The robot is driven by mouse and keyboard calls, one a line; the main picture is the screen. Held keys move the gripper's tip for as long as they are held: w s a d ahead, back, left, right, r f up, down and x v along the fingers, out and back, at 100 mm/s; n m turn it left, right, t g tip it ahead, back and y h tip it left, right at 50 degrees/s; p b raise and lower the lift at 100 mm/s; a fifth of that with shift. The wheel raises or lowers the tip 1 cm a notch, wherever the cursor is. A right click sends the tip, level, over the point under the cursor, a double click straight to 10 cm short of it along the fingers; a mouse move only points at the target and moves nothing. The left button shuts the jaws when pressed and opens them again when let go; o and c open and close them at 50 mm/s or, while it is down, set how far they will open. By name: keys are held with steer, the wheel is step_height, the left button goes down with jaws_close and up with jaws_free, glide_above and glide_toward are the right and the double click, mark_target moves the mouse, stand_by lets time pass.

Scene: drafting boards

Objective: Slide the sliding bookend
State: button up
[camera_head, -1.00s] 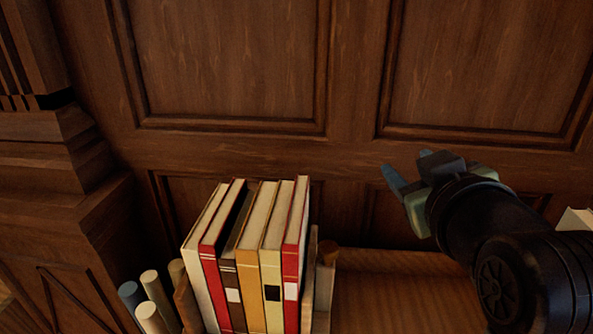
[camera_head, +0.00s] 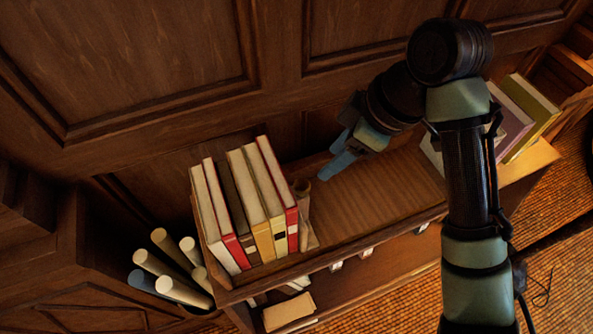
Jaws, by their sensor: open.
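The sliding bookend (camera_head: 309,232) looks like a tan wooden piece with a rounded knob on top. It stands upright on the shelf top (camera_head: 385,200), at the right end of a row of several books (camera_head: 250,205). The last red book stands close beside it; whether they touch is unclear. My gripper (camera_head: 337,160) is open and empty, with blue fingers pointing down and left. In the picture it is just above and right of the bookend's knob, apart from it. The bookend's lower part shows only partly.
Bare shelf top lies right of the bookend. Purple and green books (camera_head: 525,120) stand at the shelf's right end, partly behind my arm. A bin of rolled papers (camera_head: 165,265) is at the lower left. A panelled wall (camera_head: 150,60) rises behind.

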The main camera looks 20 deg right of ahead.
mark_target(303, 185)
steer(key=p+x, duration=0.2)
steer(key=x, duration=0.9)
steer(key=shift+w+a+f, duration=0.15)
steer(key=shift+f, duration=0.2)
jaws_close()
stand_by(0.8)
